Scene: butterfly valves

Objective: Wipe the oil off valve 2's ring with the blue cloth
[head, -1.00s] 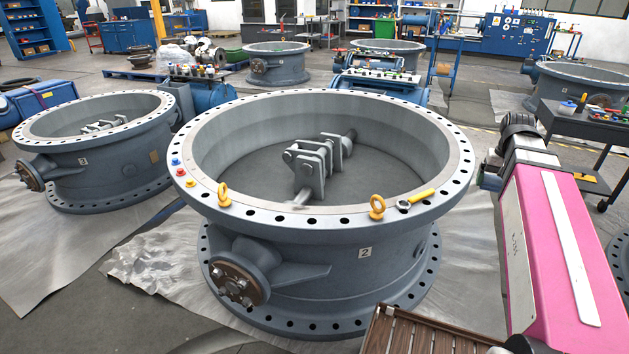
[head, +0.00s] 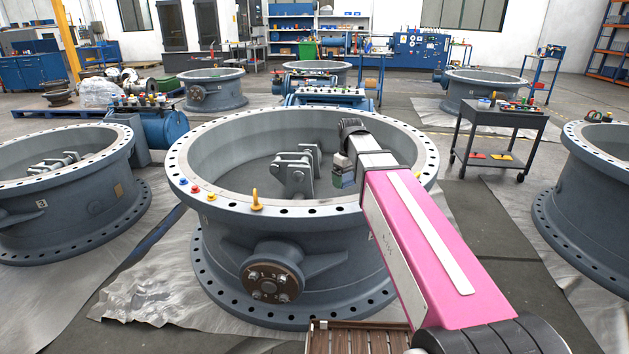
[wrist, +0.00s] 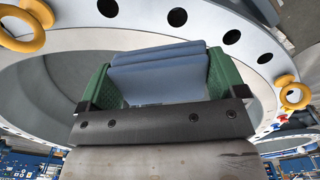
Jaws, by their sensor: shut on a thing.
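Valve 2 is the large grey valve body in the middle of the head view; its ring (head: 232,205) is a pale flange with bolt holes. My gripper (head: 343,180) hangs inside the near right part of the ring's opening, with the arm crossing the front right rim. In the wrist view my gripper (wrist: 160,72) has green fingers shut on the folded blue cloth (wrist: 158,82). The ring's underside or face fills the wrist view around it. I cannot tell whether the cloth touches the ring. No oil can be made out; my arm hides part of the ring.
A yellow eyebolt (head: 257,203) and small coloured knobs (head: 196,190) stand on the front left rim. Another eyebolt (wrist: 22,28) shows in the wrist view. Grey valves stand left (head: 70,190) and right (head: 600,200). A dark cart (head: 497,135) stands behind right.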

